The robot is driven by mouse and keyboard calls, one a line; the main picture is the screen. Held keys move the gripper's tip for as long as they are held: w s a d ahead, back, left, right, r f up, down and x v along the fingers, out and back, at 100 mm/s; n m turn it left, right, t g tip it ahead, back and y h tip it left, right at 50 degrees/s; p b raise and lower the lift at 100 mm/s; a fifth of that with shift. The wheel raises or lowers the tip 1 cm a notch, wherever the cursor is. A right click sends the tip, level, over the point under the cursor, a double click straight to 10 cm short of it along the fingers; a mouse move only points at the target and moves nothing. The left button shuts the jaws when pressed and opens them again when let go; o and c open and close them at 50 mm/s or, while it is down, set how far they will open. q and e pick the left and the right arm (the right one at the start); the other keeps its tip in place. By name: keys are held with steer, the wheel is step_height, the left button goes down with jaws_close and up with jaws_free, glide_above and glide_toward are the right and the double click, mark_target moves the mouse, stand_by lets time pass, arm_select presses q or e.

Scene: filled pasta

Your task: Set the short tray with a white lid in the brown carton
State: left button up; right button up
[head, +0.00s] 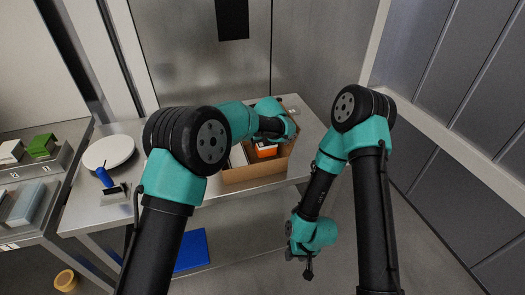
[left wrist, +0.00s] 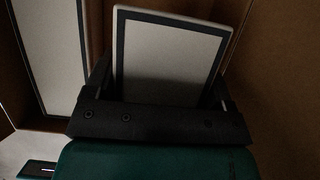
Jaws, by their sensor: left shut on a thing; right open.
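The brown carton (head: 250,173) stands on the right part of the steel table, and its brown walls show in the left wrist view (left wrist: 272,90). My left gripper (left wrist: 163,84) reaches down into the carton and is shut on a short tray with a whitish lid (left wrist: 165,55). The tray is between the fingers, inside the carton walls; whether it touches the bottom is hidden. In the head view, my left arm hides the fingers and the tray. My right gripper (head: 308,266) hangs open and empty in front of the table, below the carton.
A long pale-lidded tray (left wrist: 48,50) lies beside the held one in the carton. An orange item (head: 266,152) is also in it. A rack (head: 50,175) holds trays further left.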

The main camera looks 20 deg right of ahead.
arm_select(q)
steer(key=shift+f, duration=2.45)
steer(key=shift+f, duration=0.15)
steer(key=o, duration=0.7)
steer(key=shift+o, duration=0.2)
steer(key=v, duration=1.2)
steer(key=shift+a, duration=0.1)
